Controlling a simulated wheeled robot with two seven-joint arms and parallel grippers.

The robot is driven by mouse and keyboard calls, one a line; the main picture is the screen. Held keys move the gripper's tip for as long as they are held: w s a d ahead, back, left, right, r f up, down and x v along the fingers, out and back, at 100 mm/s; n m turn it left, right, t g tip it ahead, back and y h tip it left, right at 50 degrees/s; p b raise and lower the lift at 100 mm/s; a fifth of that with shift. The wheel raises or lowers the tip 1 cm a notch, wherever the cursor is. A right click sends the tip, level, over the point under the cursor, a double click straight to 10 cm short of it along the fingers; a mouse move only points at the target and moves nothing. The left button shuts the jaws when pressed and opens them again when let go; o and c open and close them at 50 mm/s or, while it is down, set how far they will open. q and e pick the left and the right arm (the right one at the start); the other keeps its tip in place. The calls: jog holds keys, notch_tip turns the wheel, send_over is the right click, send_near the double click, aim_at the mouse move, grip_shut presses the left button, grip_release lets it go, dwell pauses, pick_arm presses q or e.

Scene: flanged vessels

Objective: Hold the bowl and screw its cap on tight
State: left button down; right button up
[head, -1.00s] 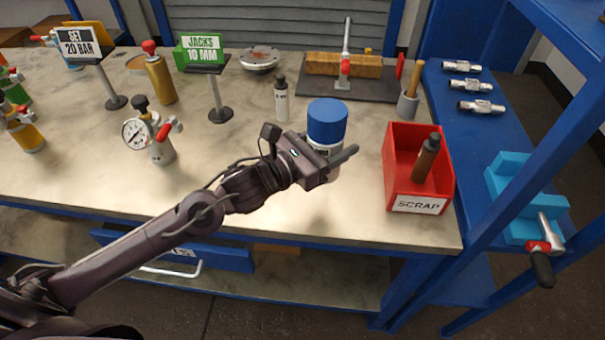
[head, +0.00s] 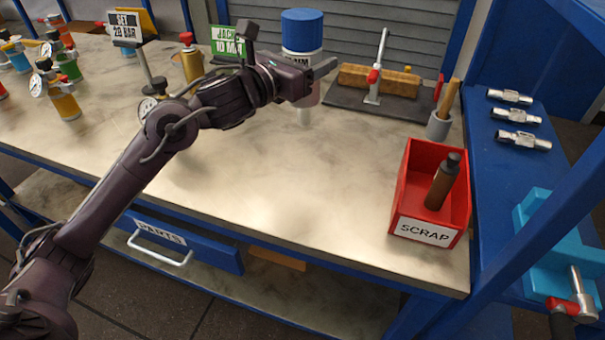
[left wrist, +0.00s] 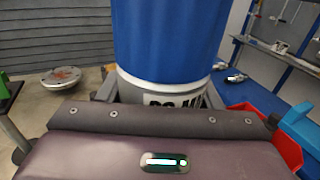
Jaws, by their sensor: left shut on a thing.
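The bowl shows as a white labelled vessel (head: 303,57) with a wide blue cap (head: 302,29) on top. My left gripper (head: 312,82) is shut around its white body, below the cap, and holds it upright above the bench. In the left wrist view the blue cap (left wrist: 168,38) fills the upper middle, with the white labelled body (left wrist: 172,97) between the fingers. The cap sits on the vessel; I cannot tell how tight it is. The label is partly hidden. My right gripper is not in view.
A red SCRAP bin (head: 430,205) with a brown bottle (head: 442,182) stands at the bench's front right. Gauged cylinders (head: 62,92) stand at the left. The bench's front middle (head: 300,190) is clear.

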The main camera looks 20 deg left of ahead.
pick_arm(q)
notch_tip(320, 180, down, 16)
jog(key=b, duration=0.1)
jog(key=shift+r, duration=0.25)
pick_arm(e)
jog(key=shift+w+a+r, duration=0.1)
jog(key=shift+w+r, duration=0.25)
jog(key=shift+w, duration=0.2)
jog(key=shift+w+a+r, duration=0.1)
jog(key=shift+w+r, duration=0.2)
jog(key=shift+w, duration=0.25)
pick_arm(q)
jog(key=shift+d, duration=0.1)
notch_tip(320, 180, down, 4)
jog(key=shift+f, duration=0.15)
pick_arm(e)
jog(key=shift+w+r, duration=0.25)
pick_arm(q)
jog(key=shift+b, duration=0.3)
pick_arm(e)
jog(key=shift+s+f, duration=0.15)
pick_arm(q)
jog(key=shift+f, duration=0.1)
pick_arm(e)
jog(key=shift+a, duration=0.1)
